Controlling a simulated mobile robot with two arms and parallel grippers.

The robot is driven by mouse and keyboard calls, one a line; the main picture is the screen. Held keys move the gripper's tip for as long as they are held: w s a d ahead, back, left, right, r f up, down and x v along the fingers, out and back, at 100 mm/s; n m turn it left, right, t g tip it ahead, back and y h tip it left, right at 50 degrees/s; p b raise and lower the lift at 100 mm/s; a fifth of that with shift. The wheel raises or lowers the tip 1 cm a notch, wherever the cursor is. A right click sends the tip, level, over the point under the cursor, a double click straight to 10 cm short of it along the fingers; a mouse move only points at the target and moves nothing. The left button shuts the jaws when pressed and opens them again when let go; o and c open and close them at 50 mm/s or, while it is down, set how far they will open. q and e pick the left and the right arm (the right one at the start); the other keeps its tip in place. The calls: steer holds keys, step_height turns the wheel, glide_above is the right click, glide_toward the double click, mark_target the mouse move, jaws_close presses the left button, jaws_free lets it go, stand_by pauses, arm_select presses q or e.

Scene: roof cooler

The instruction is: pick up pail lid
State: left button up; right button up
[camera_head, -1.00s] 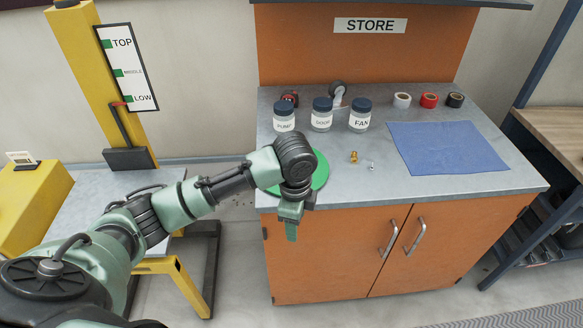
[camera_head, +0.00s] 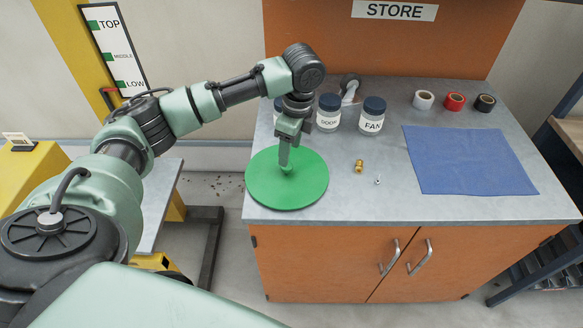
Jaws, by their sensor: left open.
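The pail lid (camera_head: 300,190) is a round green disc lying flat at the left front of the grey counter, its left rim close to the counter's left edge. My left gripper (camera_head: 286,165) points down over the middle of the lid, with its fingertips at a small knob there. From this angle I cannot tell whether the fingers touch the knob. The gripper is open, and the lid rests on the counter. My right gripper is not in view.
Behind the gripper stand jars, among them the DOOR jar (camera_head: 328,113) and the FAN jar (camera_head: 372,116). A brass fitting (camera_head: 359,166) and a small metal piece (camera_head: 378,181) lie right of the lid. A blue cloth (camera_head: 468,160) and tape rolls (camera_head: 454,102) are further right.

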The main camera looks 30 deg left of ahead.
mark_target(287, 171)
arm_select(q)
steer(key=f, duration=0.1)
steer(key=f+p, duration=0.1)
steer(key=f, duration=0.1)
steer(key=shift+s+a, duration=0.25)
steer(key=shift+s, duration=0.1)
steer(key=f, duration=0.3)
steer(key=shift+w+a, duration=0.15)
steer(key=shift+w, duration=0.05)
jaws_close()
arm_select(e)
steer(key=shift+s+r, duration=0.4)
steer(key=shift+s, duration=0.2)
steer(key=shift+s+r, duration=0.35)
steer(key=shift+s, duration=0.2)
